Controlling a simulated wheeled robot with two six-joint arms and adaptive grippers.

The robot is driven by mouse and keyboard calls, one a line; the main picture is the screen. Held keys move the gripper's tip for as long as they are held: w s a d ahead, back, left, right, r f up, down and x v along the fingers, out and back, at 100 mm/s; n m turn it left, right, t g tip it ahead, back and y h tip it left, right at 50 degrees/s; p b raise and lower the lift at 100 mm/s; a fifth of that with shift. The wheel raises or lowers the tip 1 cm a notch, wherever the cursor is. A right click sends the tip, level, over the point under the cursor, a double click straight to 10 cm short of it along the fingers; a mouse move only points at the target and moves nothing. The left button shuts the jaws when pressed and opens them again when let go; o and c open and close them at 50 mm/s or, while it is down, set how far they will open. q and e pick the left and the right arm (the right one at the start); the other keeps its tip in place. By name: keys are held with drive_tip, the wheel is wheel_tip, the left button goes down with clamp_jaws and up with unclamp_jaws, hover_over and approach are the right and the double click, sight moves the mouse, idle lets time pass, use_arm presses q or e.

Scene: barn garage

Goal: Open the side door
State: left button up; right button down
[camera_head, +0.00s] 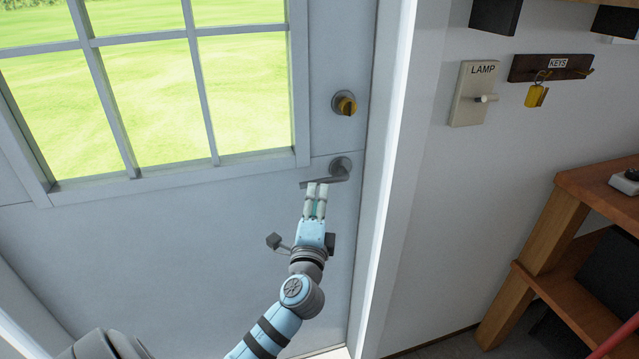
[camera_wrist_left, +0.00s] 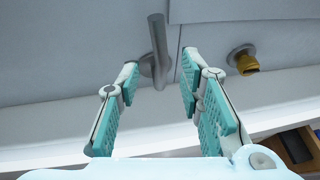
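The side door (camera_head: 260,240) is pale grey with a window in its upper part, and it appears closed in its frame. Its grey lever handle (camera_head: 335,172) points left from a round base near the door's right edge; it also shows in the left wrist view (camera_wrist_left: 158,45). A yellow thumb-turn lock (camera_head: 345,104) sits above the handle and shows in the left wrist view too (camera_wrist_left: 245,61). My left gripper (camera_head: 317,187) is just below the lever. Its fingers (camera_wrist_left: 160,75) are apart, with the lever showing between their tips; contact is unclear. My right gripper is out of view.
The white door frame (camera_head: 390,180) stands right of the door. On the wall are a lamp switch plate (camera_head: 470,94) and a key rack (camera_head: 550,68) with a yellow-tagged key. A wooden shelf unit (camera_head: 560,230) stands at the lower right.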

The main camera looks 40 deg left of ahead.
sight(319, 185)
use_arm(q)
drive_tip(key=x, duration=0.6)
drive_tip(key=shift+w+a, duration=0.2)
clamp_jaws()
